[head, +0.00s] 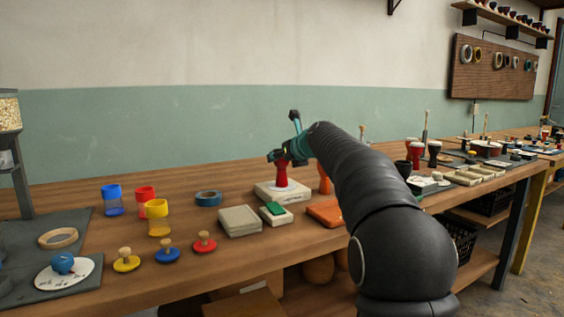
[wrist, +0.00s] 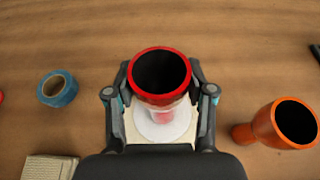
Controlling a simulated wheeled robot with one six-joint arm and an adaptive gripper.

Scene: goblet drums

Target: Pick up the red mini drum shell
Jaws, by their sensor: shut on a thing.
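The red mini drum shell (wrist: 160,98) is a goblet shape with a red rim and a dark hollow mouth. It stands upright between the fingers of my gripper (wrist: 160,95) in the wrist view. In the head view the red shell (head: 281,173) shows below my gripper (head: 282,157), over a pale block (head: 268,193) with a white disc on top. My gripper is shut on the shell. I cannot tell whether the shell's foot touches the disc. The fingers hide part of the shell's sides.
A blue tape roll (wrist: 57,89) is on the left. In the head view, grey blocks (head: 239,221), a green-topped block (head: 275,212) and an orange block (head: 325,213) sit in front.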

